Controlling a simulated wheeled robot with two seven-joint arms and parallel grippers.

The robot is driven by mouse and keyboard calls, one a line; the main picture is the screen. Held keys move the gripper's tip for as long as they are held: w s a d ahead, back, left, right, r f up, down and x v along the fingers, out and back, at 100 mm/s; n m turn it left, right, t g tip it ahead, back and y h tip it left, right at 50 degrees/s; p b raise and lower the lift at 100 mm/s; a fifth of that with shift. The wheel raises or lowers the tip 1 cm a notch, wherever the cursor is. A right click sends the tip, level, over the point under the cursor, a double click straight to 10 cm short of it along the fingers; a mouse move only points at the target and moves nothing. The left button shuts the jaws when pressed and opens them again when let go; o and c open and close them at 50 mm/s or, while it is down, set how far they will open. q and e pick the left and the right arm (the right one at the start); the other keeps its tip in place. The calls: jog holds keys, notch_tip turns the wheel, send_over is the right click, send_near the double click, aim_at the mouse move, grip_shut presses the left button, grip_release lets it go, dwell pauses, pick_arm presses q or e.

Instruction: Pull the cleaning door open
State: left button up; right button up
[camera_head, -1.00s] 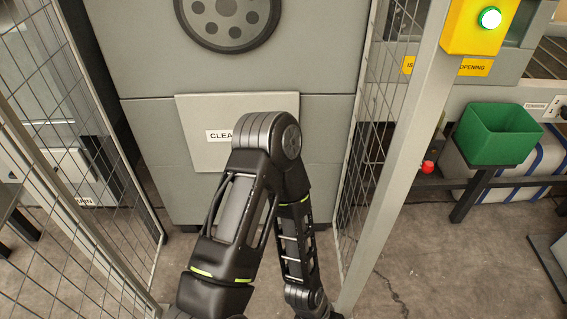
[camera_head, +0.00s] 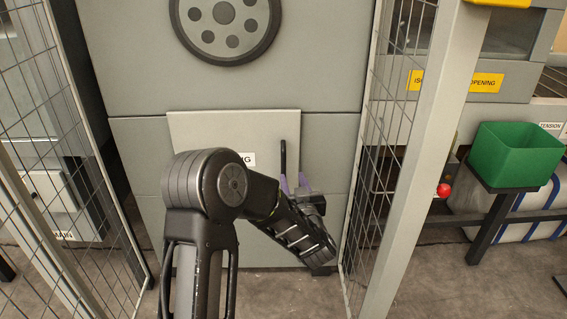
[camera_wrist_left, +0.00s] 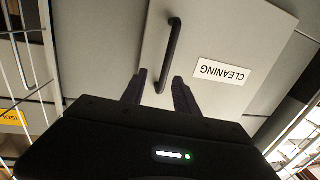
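The cleaning door (camera_head: 205,128) is a pale grey square panel on the front of the grey machine, and it looks closed. Its black bar handle (camera_head: 283,160) stands upright near the door's right edge. In the left wrist view the handle (camera_wrist_left: 170,52) and the CLEANING label (camera_wrist_left: 222,71) appear upside down. My left gripper (camera_head: 293,184) is at the lower part of the handle. In the left wrist view the two fingers of my left gripper (camera_wrist_left: 158,92) are apart, with the handle's end between them; contact is not clear. My left arm hides part of the label. My right gripper is not in view.
Mesh fence panels stand on the left (camera_head: 75,180) and right (camera_head: 385,150) of the machine, leaving a narrow bay. A green bin (camera_head: 515,155) and a red button (camera_head: 444,190) are beyond the right fence post. A round plate (camera_head: 225,25) is above the door.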

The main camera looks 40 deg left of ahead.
aim_at(284, 162)
pick_arm(q)
jog(key=shift+s+a+r+n+y, duration=0.25)
jog(key=shift+a+r+y, duration=0.25)
jog(key=shift+r, duration=0.25)
jog(key=shift+w, duration=0.1)
jog(key=x, duration=0.7)
jog(key=shift+f, duration=0.25)
jog(key=shift+w+a+r, duration=0.1)
jog(key=shift+w+a, duration=0.15)
jog(key=shift+c, duration=0.3)
grip_shut()
